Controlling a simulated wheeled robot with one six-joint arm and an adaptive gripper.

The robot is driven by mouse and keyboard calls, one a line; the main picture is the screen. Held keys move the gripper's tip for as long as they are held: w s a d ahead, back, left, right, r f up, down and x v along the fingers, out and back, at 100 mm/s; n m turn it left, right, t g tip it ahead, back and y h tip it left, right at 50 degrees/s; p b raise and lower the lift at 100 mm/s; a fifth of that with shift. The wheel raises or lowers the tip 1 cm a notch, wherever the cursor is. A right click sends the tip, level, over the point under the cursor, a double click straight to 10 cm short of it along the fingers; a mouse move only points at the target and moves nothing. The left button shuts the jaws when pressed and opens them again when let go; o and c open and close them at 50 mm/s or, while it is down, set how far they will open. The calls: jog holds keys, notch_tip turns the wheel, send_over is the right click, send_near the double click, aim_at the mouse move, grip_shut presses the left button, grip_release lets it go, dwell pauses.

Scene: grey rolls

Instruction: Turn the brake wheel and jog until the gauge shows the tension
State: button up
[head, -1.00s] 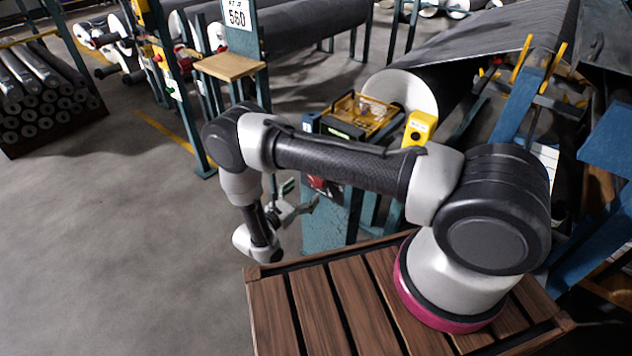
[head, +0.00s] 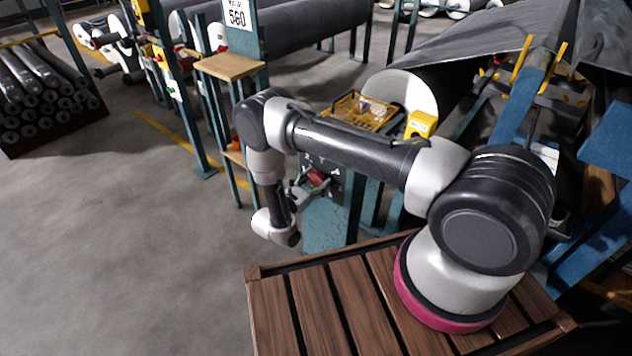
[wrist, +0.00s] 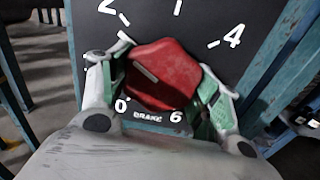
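The red brake wheel (wrist: 165,76) is a chunky knob with a pale line on its upper left, on a dark dial plate (wrist: 195,22) marked 0, 2, 4, 6 and BRAKE. The line points up and to the left. My gripper (wrist: 163,82) has a green-padded finger on each side of the wheel. The fingers are spread; firm contact cannot be made out. In the head view the wheel (head: 317,178) shows small beside my gripper (head: 309,187). A yellow box (head: 421,124) stands behind my arm, possibly the jog control. No gauge reading is visible.
A yellow wire basket (head: 362,110) sits behind my arm. A large grey roll (head: 410,90) is at the back. Teal posts (head: 172,80) and a wooden shelf (head: 230,67) stand left of the arm. The floor (head: 110,230) at left is clear.

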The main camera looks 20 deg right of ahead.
jog(key=shift+c, duration=0.9)
jog(key=shift+s+n, duration=0.1)
jog(key=shift+n, duration=2.2)
jog(key=o, duration=1)
jog(key=shift+a, duration=0.1)
jog(key=v, duration=1.1)
jog(key=shift+s+a, duration=0.3)
